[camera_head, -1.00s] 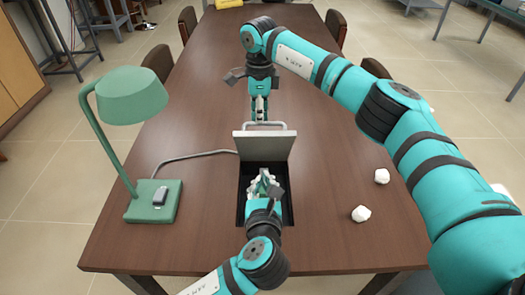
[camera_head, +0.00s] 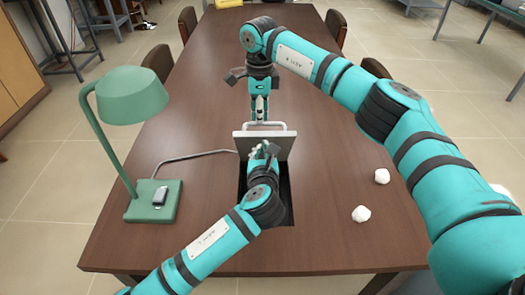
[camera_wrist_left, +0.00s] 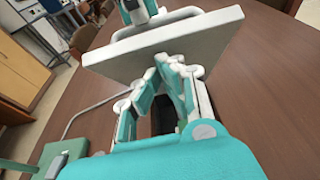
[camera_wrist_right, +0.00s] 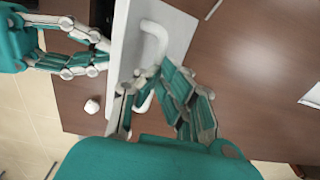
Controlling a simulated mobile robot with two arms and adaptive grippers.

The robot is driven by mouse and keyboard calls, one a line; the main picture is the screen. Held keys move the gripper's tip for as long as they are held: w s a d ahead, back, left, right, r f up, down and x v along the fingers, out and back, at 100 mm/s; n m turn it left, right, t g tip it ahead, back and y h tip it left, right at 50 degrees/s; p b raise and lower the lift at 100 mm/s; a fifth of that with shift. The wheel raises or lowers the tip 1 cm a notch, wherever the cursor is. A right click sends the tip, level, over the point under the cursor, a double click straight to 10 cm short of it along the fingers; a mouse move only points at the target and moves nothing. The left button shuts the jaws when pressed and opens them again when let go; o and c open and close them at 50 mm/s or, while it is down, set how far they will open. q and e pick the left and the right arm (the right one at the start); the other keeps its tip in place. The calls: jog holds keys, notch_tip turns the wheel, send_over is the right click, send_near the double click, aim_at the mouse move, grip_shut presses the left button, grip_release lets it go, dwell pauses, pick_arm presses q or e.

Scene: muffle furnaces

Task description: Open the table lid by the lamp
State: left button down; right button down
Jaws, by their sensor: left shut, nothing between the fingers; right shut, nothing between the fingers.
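The grey table lid (camera_head: 280,145) stands raised, roughly upright, at the far edge of a dark rectangular opening (camera_head: 285,200) in the table. A light loop handle (camera_head: 262,125) is on its far side. My left gripper (camera_head: 264,150) is shut and empty on the near side of the lid, close to its face; the left wrist view shows the lid (camera_wrist_left: 170,45) just beyond its fingers. My right gripper (camera_head: 260,115) is shut and empty at the far side by the handle; the right wrist view shows the handle (camera_wrist_right: 152,60) near its fingers. Contact cannot be told.
A green desk lamp (camera_head: 130,95) stands at the left of the brown table (camera_head: 200,75), its cable running to the lid area. Two white lumps (camera_head: 361,213) lie at the right. Chairs (camera_head: 159,62) line the table sides.

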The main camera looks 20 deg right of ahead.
jog(key=shift+d+f, duration=0.25)
jog(key=shift+f, duration=0.45)
pick_arm(q)
jog(key=shift+w+d+r, duration=0.15)
jog(key=shift+w+r, duration=0.3)
jog(key=shift+w, duration=0.3)
pick_arm(e)
jog(key=shift+f, duration=0.1)
jog(key=c, duration=2)
grip_release()
pick_arm(q)
jog(key=shift+w+f, duration=0.15)
jog(key=shift+w, duration=0.2)
pick_arm(e)
jog(key=o, duration=0.6)
jog(key=shift+w+f, duration=0.2)
jog(key=shift+w, duration=0.05)
pick_arm(q)
jog(key=shift+w+f, duration=0.15)
pick_arm(e)
jog(key=shift+w, duration=0.2)
pick_arm(q)
jog(key=shift+d, duration=0.1)
pick_arm(e)
jog(key=shift+r, duration=0.1)
